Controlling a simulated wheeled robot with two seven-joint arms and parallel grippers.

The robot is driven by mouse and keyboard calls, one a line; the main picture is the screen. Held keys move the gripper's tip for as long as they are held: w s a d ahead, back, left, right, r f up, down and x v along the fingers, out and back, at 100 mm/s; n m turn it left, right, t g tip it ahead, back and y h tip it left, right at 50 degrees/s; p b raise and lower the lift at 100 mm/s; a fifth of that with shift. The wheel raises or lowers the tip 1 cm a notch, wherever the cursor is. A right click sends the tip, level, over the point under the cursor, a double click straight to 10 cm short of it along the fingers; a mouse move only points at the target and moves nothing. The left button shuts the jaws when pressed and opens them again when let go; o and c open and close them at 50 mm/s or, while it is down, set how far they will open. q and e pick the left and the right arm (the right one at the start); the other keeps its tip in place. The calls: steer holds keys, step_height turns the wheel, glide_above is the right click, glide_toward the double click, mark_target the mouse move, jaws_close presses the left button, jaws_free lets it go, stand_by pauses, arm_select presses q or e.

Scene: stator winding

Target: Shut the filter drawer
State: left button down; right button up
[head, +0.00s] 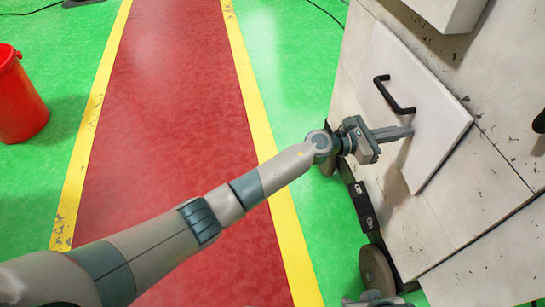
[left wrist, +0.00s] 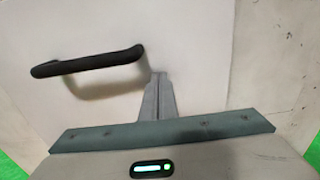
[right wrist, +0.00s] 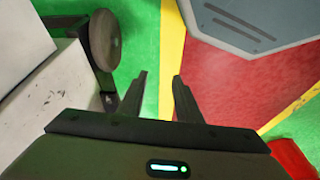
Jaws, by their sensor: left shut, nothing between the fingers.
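The filter drawer has a flat white front (head: 432,145) with a black bar handle (head: 393,95), set in the worn white cabinet at the right of the head view. The front looks close to the cabinet face; I cannot tell how wide any gap is. My left gripper (head: 411,131) is shut and empty, its fingertips at the drawer front just beside and below the handle. In the left wrist view the closed fingers (left wrist: 159,77) point at the front (left wrist: 210,50), right of the handle (left wrist: 88,63); contact is unclear. My right gripper (right wrist: 160,77) is open and empty, pointing down at the floor.
The cabinet body (head: 490,165) fills the right side, with a caster wheel (head: 376,270) near its base; the wheel also shows in the right wrist view (right wrist: 104,40). A red bucket (head: 20,100) stands far left. The red walkway (head: 185,110) is clear.

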arm_select(q)
steer(key=shift+w+d+r, duration=0.15)
steer(key=shift+d+r, duration=0.05)
steer(key=shift+d, duration=0.25)
arm_select(e)
steer(key=shift+w+a, duration=0.25)
arm_select(q)
steer(key=shift+r, duration=0.2)
steer(key=shift+a, duration=0.1)
arm_select(e)
steer(key=shift+t, duration=0.3)
